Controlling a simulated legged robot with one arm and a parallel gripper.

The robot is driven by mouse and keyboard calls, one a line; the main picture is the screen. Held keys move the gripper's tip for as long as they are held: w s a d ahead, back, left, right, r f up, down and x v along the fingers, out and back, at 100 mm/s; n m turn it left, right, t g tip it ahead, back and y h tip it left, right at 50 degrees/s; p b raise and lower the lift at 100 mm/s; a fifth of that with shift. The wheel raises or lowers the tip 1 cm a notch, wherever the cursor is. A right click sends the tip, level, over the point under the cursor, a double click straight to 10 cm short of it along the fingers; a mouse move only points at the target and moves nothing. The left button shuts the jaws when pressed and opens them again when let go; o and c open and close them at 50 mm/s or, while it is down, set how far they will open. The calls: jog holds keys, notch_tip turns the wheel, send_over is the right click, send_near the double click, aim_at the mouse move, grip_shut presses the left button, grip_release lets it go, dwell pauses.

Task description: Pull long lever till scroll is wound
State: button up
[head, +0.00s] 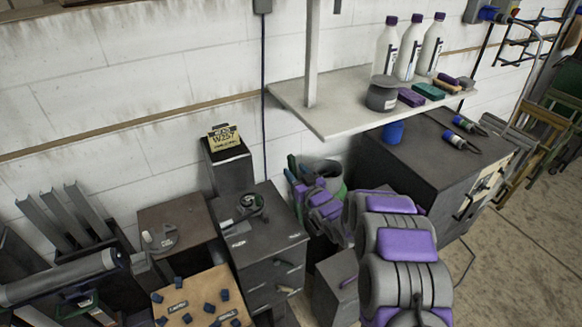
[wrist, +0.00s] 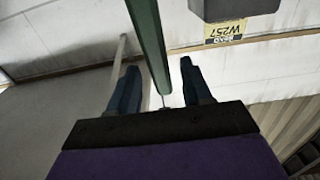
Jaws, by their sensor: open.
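My gripper (wrist: 157,68) shows two dark blue fingers standing apart in the wrist view. A long dark green bar (wrist: 147,40), perhaps the lever, runs from the top edge down between the fingers. I cannot tell whether it touches either finger, but the jaws are not closed on it. In the head view my gripper (head: 298,172) is small and partly hidden by my purple and grey arm, left of the dark cabinet. The lever is not clear there. I cannot make out a scroll in either view.
A yellow W257 sign (head: 224,138) stands on a dark box (head: 230,168); the sign appears upside down in the wrist view (wrist: 225,32). A shelf (head: 330,118) with bottles hangs above a dark cabinet (head: 425,155). Dark drawers (head: 265,245) stand left of my arm. Floor shows at right.

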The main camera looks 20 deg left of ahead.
aim_at(289, 165)
jog(key=x, duration=0.3)
jog(key=shift+s+a+f, duration=0.15)
jog(key=shift+s+a, duration=0.05)
jog(key=shift+s, duration=0.05)
jog(key=shift+w+a, duration=0.2)
jog(key=shift+w, duration=0.1)
jog(key=shift+w+d+r+b, duration=0.25)
jog(key=shift+w+b, duration=0.05)
jog(key=shift+w, duration=0.1)
jog(key=shift+a+f, duration=0.1)
jog(key=shift+a, duration=0.4)
jog(key=shift+c, duration=0.4)
jog(key=shift+a+f, duration=0.1)
jog(key=c, duration=0.3)
jog(key=shift+d, duration=0.35)
jog(key=c, duration=0.4)
grip_shut()
jog(key=shift+a, duration=0.1)
